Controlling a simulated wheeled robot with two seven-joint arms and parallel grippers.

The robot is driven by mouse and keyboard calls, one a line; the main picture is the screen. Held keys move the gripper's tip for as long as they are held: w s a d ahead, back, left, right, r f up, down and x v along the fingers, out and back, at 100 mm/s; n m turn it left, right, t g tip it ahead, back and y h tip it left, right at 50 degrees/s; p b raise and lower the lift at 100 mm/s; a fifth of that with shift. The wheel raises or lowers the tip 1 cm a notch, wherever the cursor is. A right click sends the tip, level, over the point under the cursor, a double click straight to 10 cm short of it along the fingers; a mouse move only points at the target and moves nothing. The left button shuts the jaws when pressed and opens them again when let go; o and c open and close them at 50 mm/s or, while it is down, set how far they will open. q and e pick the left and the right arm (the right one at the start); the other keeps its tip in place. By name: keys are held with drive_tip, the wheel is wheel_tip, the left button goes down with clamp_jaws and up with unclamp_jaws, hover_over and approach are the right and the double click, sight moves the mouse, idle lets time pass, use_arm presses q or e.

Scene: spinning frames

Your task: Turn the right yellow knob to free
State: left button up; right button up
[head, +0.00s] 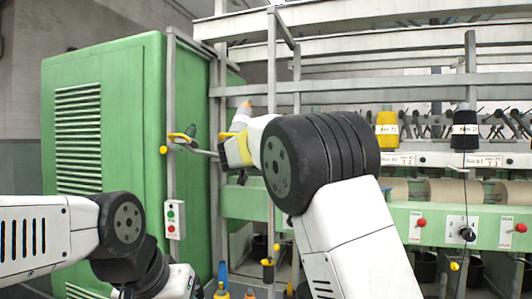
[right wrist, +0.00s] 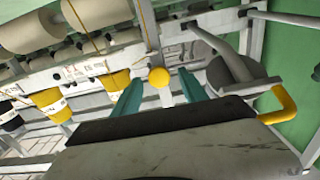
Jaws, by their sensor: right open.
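In the right wrist view, a round yellow knob (right wrist: 158,77) on a yellow rod shows between the fingertips of my right gripper (right wrist: 159,82). The teal fingers are open, one on each side of it; I cannot tell how deep the knob lies or whether they touch it. A bent yellow handle (right wrist: 287,104) is at the right. In the head view, a yellow ball knob (head: 163,149) sits on a lever by the green cabinet. My right arm reaches toward the frame there, and its own wrist hides its fingers. My left gripper is not seen; only its arm shows at the lower left.
The green cabinet (head: 105,120) stands at the left, with a switch box (head: 174,218) on a post beside it. Grey rails cross the frame near my right arm. Spools (head: 446,190) and red knobs line the machine at the right.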

drive_tip(key=shift+c, duration=0.2)
clamp_jaws()
drive_tip(key=shift+n, duration=0.4)
drive_tip(key=n, duration=1.7)
drive_tip(key=shift+a+f, duration=0.15)
drive_tip(key=shift+f, duration=0.15)
